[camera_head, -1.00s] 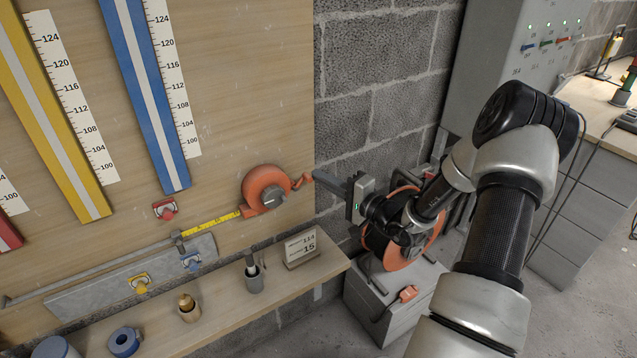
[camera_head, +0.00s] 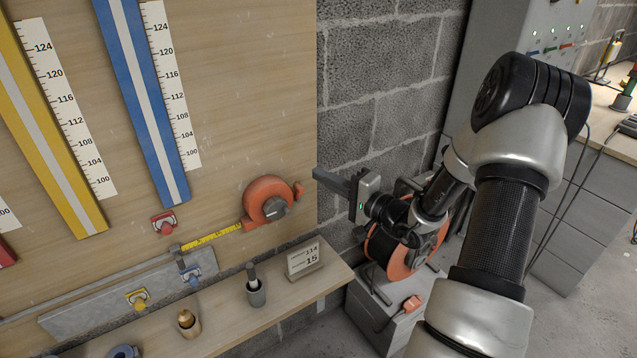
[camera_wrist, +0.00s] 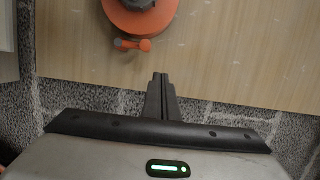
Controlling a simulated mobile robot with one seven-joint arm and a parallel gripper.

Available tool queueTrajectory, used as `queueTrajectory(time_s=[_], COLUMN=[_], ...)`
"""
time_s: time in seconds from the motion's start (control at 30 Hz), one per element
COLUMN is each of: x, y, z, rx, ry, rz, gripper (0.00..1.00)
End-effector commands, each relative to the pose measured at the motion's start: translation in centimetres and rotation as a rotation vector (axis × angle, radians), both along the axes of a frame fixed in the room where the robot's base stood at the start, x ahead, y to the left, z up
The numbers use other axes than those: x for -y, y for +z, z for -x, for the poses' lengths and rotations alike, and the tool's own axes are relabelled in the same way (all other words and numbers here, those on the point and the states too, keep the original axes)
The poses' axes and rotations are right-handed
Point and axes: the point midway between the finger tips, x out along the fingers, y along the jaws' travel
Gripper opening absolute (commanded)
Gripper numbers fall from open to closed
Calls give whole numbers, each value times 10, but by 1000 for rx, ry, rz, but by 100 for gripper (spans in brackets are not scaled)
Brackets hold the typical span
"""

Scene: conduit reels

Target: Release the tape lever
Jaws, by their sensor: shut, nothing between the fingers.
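The orange round tape reel (camera_head: 265,203) is mounted on the wooden board, with yellow tape (camera_head: 212,236) pulled out to its lower left. Its small orange lever (camera_head: 299,189) sits at the reel's right edge, close against it. In the wrist view the lever (camera_wrist: 132,44) lies crosswise just beyond the reel (camera_wrist: 140,15), which is cut off at the top. My gripper (camera_head: 316,174) is shut and empty, to the right of the lever. A gap shows between the fingertips (camera_wrist: 160,76) and the lever.
A shelf (camera_head: 222,312) below the board holds a sign (camera_head: 304,257) reading 114 and 15, and several cups. A cable reel (camera_head: 408,245) stands on a grey box at the right. Coloured clamps (camera_head: 165,222) sit on the board. The block wall beside the board is clear.

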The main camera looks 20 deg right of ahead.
Motion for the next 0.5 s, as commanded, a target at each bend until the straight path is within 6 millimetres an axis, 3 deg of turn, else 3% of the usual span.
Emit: queueTrajectory(time_s=[0.07, 0.3, 0.5], x=[15, 39, 51], y=[17, 23, 28], z=[-5, 46, 74], rx=[4, -3, -1], ry=[1, -1, 1], rz=[5, 1, 0], gripper=[0, 0, 0])
